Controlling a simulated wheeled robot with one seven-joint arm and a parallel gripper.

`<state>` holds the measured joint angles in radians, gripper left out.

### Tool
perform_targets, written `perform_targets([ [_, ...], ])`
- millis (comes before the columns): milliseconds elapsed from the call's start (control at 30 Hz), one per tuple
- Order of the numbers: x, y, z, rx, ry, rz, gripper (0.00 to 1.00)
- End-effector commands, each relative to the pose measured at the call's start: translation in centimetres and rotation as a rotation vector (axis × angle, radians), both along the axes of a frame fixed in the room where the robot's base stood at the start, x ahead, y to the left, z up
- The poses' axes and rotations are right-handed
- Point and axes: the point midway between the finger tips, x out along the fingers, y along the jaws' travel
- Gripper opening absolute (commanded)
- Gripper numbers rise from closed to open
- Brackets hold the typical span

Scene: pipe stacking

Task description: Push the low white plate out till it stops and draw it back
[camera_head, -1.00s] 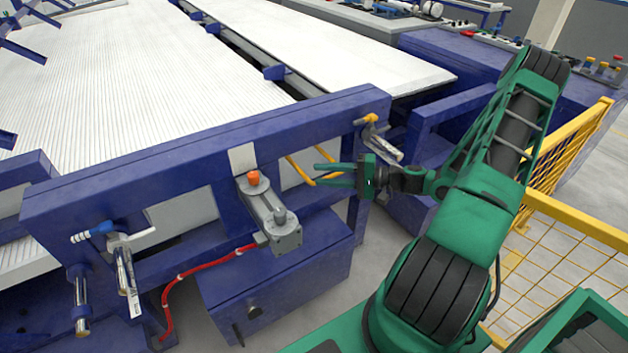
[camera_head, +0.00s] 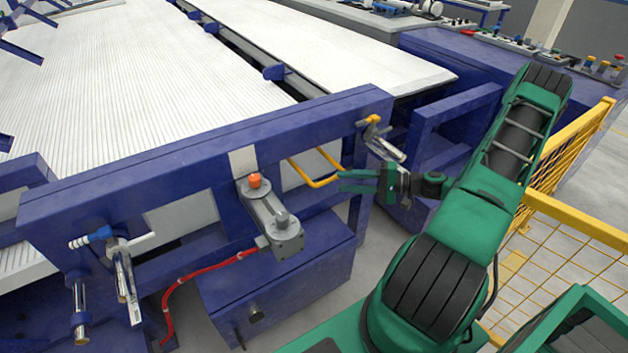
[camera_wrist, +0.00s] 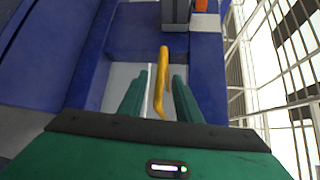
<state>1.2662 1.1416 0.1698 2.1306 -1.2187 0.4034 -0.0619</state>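The low white plate (camera_head: 290,178) shows through the opening in the right part of the blue front frame. A yellow U-shaped handle (camera_head: 313,185) sticks out in front of it. In the wrist view the pale plate (camera_wrist: 121,82) lies beside and behind the yellow handle (camera_wrist: 163,75). My gripper (camera_head: 341,181) is at the outer end of the handle, on its right. Its fingers (camera_wrist: 160,95) are apart, with the handle between them and a visible gap on each side. Where the handle joins the plate is hard to make out.
A grey clamp block with an orange knob (camera_head: 254,181) sits left of the handle. A small yellow-tipped lever (camera_head: 374,119) is on the frame's right post. A yellow mesh fence (camera_head: 560,250) stands to the right. A red hose (camera_head: 205,267) runs low at left.

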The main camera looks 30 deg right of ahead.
Motion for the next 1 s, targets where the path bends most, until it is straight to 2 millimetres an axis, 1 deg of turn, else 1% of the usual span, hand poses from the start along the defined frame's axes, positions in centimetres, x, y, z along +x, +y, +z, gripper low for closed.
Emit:
perform_targets([
  [300,3.7,4.5,-0.7,0.003,-0.001,0.010,0.31],
  [500,5.6,6.5,-1.1,0.001,-0.001,0.009,0.31],
  [700,6.5,7.5,-1.3,0.001,-0.001,0.008,0.31],
  [1000,6.7,7.7,-1.3,0.001,-0.001,0.007,0.31],
])
